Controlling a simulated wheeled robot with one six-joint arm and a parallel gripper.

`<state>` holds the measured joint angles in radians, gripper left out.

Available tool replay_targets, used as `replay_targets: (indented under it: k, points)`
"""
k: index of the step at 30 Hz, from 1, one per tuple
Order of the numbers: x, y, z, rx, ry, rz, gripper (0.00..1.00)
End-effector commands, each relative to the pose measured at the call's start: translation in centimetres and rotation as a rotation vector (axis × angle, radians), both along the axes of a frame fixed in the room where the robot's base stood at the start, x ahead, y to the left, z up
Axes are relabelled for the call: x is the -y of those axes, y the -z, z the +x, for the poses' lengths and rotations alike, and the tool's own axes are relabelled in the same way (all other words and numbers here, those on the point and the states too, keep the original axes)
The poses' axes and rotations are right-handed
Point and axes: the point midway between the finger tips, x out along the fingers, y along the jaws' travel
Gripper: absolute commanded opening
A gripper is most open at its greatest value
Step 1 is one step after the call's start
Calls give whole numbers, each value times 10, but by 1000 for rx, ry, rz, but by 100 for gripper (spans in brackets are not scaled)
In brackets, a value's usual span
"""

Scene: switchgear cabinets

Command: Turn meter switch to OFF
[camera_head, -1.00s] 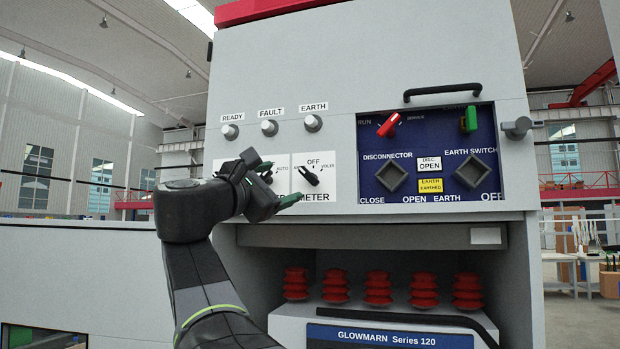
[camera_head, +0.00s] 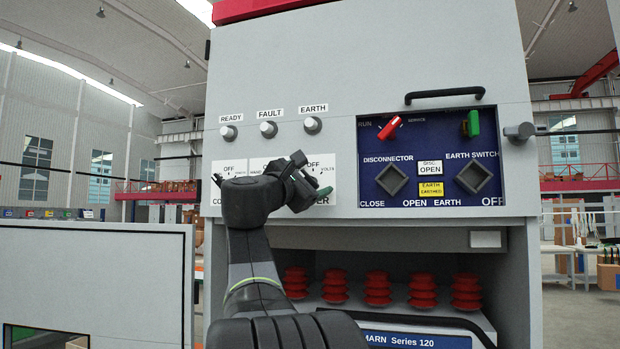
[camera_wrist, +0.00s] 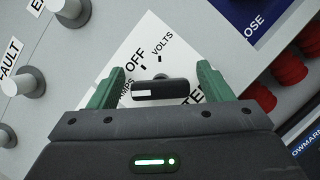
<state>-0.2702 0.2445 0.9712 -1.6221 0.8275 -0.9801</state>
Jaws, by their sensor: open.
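The meter switch (camera_wrist: 160,90) is a black bar-shaped knob on a white plate (camera_wrist: 148,35) marked OFF and VOLTS, with a third, partly hidden label at left. In the wrist view the knob lies crosswise between my gripper's green fingers, with a light mark at its left end, on the side of the partly hidden label and away from OFF. My gripper (camera_wrist: 160,70) is open around the knob, with a gap showing at each side. In the head view my gripper (camera_head: 313,177) is in front of the meter plate and hides most of the knob.
Two other switch plates sit left of the meter, partly behind my arm. Indicator knobs (camera_head: 268,129) are above. To the right is a blue panel (camera_head: 440,135) with a red handle (camera_head: 389,127) and green handle (camera_head: 471,123). A black bar handle (camera_head: 444,94) juts out above it.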

Motion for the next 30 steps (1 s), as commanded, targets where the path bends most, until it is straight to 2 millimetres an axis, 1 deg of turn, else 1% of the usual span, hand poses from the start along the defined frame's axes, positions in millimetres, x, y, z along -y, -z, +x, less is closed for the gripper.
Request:
replay_targets:
  k: [1,2,3,5,6,8,9,14,20,26,30]
  points:
    - [0,0,0,0,0,0,73]
    - [0,0,0,0,0,0,71]
    - [0,0,0,0,0,0,63]
    - [0,0,0,0,0,0,51]
    - [0,0,0,0,0,0,43]
    - [0,0,0,0,0,0,32]
    - [0,0,0,0,0,0,28]
    - [0,0,0,2,0,6,28]
    - [0,0,0,19,-1,60,28]
    - [-1,-1,0,59,-1,183,28]
    - [0,-1,0,95,0,296,28]
